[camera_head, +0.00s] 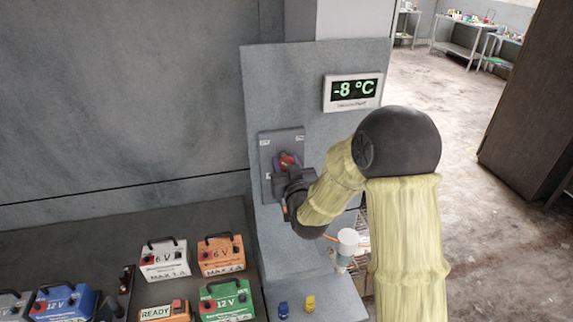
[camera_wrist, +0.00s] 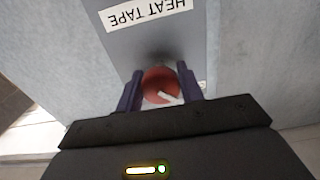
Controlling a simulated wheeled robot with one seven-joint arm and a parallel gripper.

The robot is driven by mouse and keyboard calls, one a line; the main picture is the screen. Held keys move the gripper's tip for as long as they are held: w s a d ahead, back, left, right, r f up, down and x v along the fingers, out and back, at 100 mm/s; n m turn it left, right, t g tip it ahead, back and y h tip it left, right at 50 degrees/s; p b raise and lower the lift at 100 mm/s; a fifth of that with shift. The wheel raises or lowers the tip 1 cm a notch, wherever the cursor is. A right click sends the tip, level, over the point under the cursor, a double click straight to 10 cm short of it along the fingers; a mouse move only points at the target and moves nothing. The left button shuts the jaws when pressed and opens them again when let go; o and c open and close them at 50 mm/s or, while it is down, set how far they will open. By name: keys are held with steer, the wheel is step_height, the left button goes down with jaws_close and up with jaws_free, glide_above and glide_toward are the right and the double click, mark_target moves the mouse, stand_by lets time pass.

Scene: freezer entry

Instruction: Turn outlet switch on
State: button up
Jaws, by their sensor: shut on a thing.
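The outlet switch is a red rotary knob (camera_head: 287,160) on a grey switch plate (camera_head: 268,150) fixed to the panel. In the wrist view the red knob (camera_wrist: 160,84) has a white pointer mark that slants toward the lower right. My gripper (camera_head: 288,172) is at the plate, with its fingers on both sides of the knob. In the wrist view my gripper (camera_wrist: 159,88) is shut on the knob. A "HEAT TAPE" label (camera_wrist: 147,12) shows upside down on the plate there. In the head view my gripper and wrist hide the plate's lower right part.
A "-8 °C" display (camera_head: 352,92) is on the same panel, upper right of the plate. Several battery boxes (camera_head: 220,254) stand on the dark surface at lower left. Blue and yellow small parts (camera_head: 309,303) lie on the ledge below. A white cup-like thing (camera_head: 348,240) is beside my arm.

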steer(key=shift+f+m+b, duration=0.1)
steer(key=shift+m+b, duration=0.2)
steer(key=shift+b, duration=0.15)
steer(key=m+b, duration=0.1)
steer(key=b, duration=0.1)
steer(key=m+b, duration=0.1)
steer(key=b, duration=0.1)
steer(key=m+b, duration=0.1)
steer(key=b, duration=0.1)
steer(key=shift+f+m, duration=0.25)
steer(key=shift+m, duration=0.15)
steer(key=m+b, duration=0.4)
steer(key=b, duration=0.2)
steer(key=shift+m, duration=0.3)
steer(key=m+b, duration=0.5)
steer(key=b, duration=0.1)
steer(key=shift+r, duration=0.15)
steer(key=m+b, duration=0.1)
steer(key=m, duration=0.1)
steer(key=m+b, duration=0.2)
steer(key=shift+a+r+b, duration=0.1)
steer(key=shift+r+b, duration=0.1)
steer(key=shift+b, duration=0.1)
steer(key=o, duration=1)
steer(key=shift+s, duration=0.1)
